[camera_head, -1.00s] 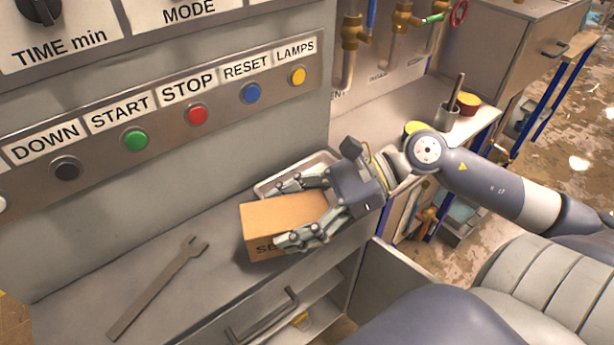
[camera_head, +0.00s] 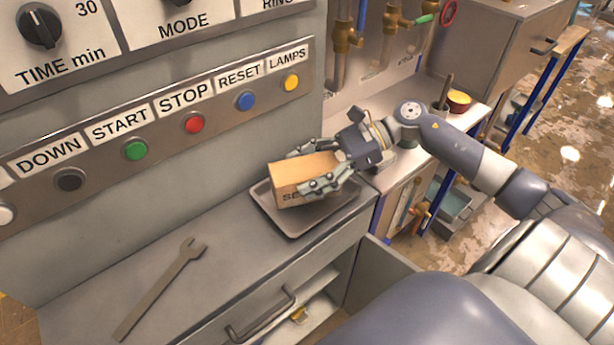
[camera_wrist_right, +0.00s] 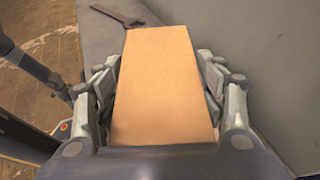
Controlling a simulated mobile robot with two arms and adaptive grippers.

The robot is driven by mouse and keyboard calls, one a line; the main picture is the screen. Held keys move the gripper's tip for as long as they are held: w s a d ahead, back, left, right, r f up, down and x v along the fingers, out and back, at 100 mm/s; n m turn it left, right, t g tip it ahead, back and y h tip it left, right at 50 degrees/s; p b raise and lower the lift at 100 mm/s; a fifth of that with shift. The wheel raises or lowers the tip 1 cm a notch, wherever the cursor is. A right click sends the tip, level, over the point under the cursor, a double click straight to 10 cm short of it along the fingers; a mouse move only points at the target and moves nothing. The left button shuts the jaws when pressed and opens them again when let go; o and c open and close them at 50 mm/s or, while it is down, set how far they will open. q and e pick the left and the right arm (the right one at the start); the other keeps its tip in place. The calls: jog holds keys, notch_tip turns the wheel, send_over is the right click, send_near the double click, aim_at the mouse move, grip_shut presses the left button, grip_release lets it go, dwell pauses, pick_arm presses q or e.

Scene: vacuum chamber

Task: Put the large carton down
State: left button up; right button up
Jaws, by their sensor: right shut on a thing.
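The large carton (camera_head: 290,176) is a tan box with black lettering on its near side, partly covered by fingers. My right gripper (camera_head: 318,172) is shut on it, with fingers on both sides. The carton is over the grey metal tray (camera_head: 277,222) on the counter; I cannot tell whether it touches the tray floor. In the right wrist view the carton (camera_wrist_right: 165,85) fills the space between the fingers of my right gripper (camera_wrist_right: 165,100).
A grey wrench (camera_head: 162,288) lies on the counter (camera_head: 100,280) left of the tray, with bare counter around it. A control panel with coloured buttons (camera_head: 194,123) rises behind.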

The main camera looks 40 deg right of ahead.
notch_tip(320, 180, down, 2)
jog(key=shift+p, duration=0.3)
jog(key=shift+f, duration=0.15)
jog(key=o, duration=0.7)
jog(key=shift+f, duration=0.1)
jog(key=shift+c, duration=0.2)
jog(key=o, duration=0.5)
jog(key=shift+o, duration=0.2)
